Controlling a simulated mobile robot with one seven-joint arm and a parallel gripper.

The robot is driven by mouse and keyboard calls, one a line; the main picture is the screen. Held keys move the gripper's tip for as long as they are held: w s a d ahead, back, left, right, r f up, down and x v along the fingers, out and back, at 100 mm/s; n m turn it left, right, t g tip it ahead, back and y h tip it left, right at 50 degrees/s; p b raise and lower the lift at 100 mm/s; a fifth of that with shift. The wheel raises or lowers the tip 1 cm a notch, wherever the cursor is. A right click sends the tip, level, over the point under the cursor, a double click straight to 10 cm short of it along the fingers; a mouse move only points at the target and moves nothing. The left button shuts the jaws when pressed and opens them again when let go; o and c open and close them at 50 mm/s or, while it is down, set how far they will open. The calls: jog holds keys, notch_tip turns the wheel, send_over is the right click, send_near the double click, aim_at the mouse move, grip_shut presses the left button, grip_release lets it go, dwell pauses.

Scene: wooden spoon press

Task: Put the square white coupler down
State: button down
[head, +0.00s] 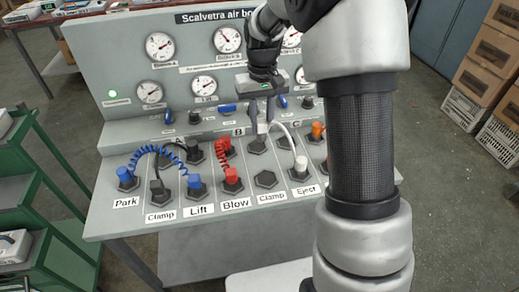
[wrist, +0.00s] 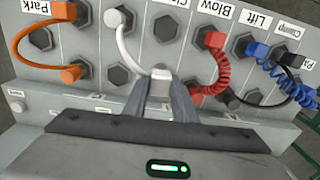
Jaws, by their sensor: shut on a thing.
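A white hose (wrist: 127,52) curves from this coupler to another white end (head: 300,166) at the Eject socket. A dark hexagonal socket (head: 257,145) lies just below the held coupler in the head view. I cannot tell whether the coupler touches it.
An empty hexagonal socket (head: 265,179) sits at Clamp, between Blow and Eject. Red (head: 222,155), blue (head: 145,155) and orange (wrist: 40,45) hoses stand close by on the panel. Gauges (head: 227,39) line the upright board behind.

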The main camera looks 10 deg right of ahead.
jog(key=w, duration=0.6)
jog(key=f, duration=0.3)
jog(key=f+b, duration=0.1)
jog(key=f, duration=0.2)
jog(key=f+b, duration=0.1)
jog(key=f, duration=0.3)
jog(key=shift+w+f, duration=0.1)
jog(key=shift+w, duration=0.15)
jog(key=shift+f, duration=0.1)
jog(key=shift+f, duration=0.15)
jog(key=c, duration=1.5)
grip_release()
jog(key=shift+o, duration=0.2)
